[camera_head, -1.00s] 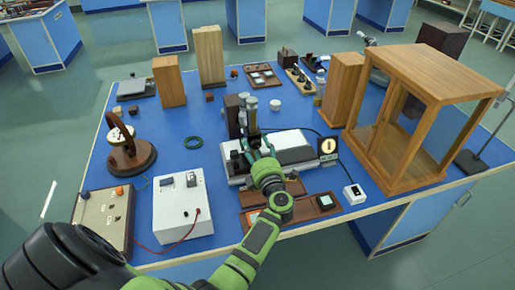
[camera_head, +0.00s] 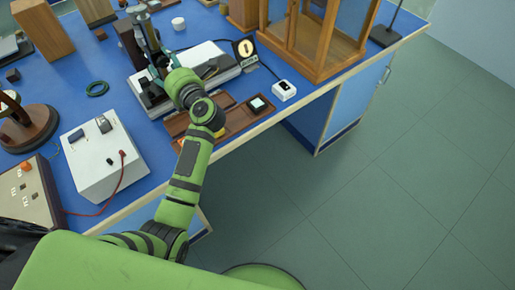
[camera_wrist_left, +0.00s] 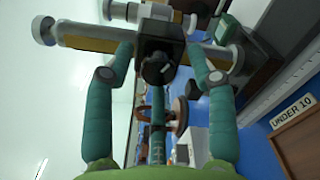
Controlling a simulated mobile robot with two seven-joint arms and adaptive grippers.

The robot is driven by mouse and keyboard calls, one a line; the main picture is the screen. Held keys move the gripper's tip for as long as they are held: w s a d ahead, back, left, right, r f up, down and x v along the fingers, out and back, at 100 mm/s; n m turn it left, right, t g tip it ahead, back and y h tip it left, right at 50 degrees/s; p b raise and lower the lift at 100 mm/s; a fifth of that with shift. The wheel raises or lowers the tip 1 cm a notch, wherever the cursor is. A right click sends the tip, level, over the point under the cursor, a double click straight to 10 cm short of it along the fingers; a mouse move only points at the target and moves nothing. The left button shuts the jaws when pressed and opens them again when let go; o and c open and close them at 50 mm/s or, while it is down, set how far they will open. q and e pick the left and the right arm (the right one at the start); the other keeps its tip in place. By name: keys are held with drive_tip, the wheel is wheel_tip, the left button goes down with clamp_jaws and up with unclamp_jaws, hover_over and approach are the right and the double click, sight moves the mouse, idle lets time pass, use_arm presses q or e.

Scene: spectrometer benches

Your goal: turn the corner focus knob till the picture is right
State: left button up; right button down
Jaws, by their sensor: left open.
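A dark knob (camera_wrist_left: 157,69) on a black block faces the left wrist view, between the fingers. My left gripper (camera_head: 160,72) is at the instrument, and its teal fingers (camera_wrist_left: 165,72) are open, one on each side of the knob; I cannot tell whether they touch it. A small dark panel (camera_head: 245,48) with a pale lit disc and a dark mark stands at the right end of the base. The mark is too small to read. My right gripper is out of view.
A white power box (camera_head: 101,157) with a red lead stands left of my arm. Brown trays (camera_head: 236,118) lie at the bench's front edge, beside a small white device (camera_head: 283,90). A wooden glazed case (camera_head: 340,62) is at the right. Open floor lies in front.

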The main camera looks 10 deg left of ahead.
use_arm(q)
drive_tip(key=n+b, duration=0.6)
drive_tip(key=b, duration=0.1)
drive_tip(key=n+b, duration=0.3)
drive_tip(key=b, duration=0.1)
drive_tip(key=shift+f, duration=0.35)
drive_tip(key=s+d+r+m+t+h, duration=0.25)
drive_tip(key=d+m+t, duration=0.4)
drive_tip(key=m, duration=0.35)
drive_tip(key=s+d+r+m+t+h, duration=0.1)
drive_tip(key=s+d+m+t+h, duration=0.1)
drive_tip(key=d+m+t+h, duration=0.45)
drive_tip(key=s+d+f+m+g+h, duration=0.1)
drive_tip(key=d+f+m+g+h, duration=0.3)
drive_tip(key=f+m, duration=0.6)
drive_tip(key=s+d+f+m+g+h, duration=0.1)
drive_tip(key=d+f+m+g+h, duration=0.3)
drive_tip(key=d+f+m+h, duration=0.2)
drive_tip(key=shift+s+d+f+m+g+h+p, duration=0.15)
drive_tip(key=shift+d+f+m+g+h+p, duration=0.25)
drive_tip(key=shift+d+f+m, duration=1.7)
drive_tip(key=shift+a+f+m, duration=0.15)
drive_tip(key=shift+a+m, duration=0.55)
drive_tip(key=shift+m, duration=0.35)
